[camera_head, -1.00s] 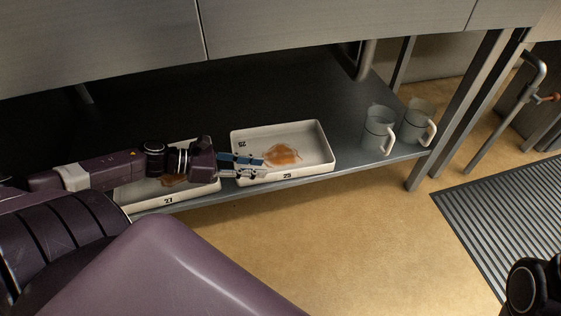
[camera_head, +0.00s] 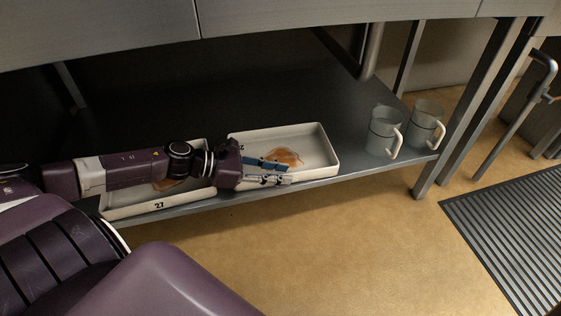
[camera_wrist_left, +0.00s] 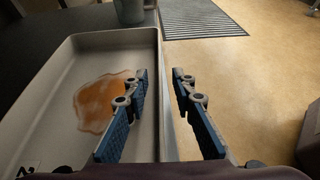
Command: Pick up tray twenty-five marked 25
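Tray 25 (camera_head: 314,154) is a white rectangular tray with an orange-brown stain inside, on the low metal shelf. In the head view its front number is hidden behind my left gripper (camera_head: 289,174). In the left wrist view the tray (camera_wrist_left: 60,75) fills the left side, with part of a number at its lower left. My left gripper (camera_wrist_left: 159,76) is open there, one blue-padded finger over the tray's inside and the other outside, with the long front wall between them. Neither finger clearly touches the wall. My right gripper is out of view.
Tray 27 (camera_head: 130,208) stands to the left, partly behind my left arm. Two clear jugs (camera_head: 383,133) (camera_head: 426,124) stand to the right on the shelf (camera_head: 352,165). The cabinet (camera_head: 330,12) overhangs it. The floor in front is open.

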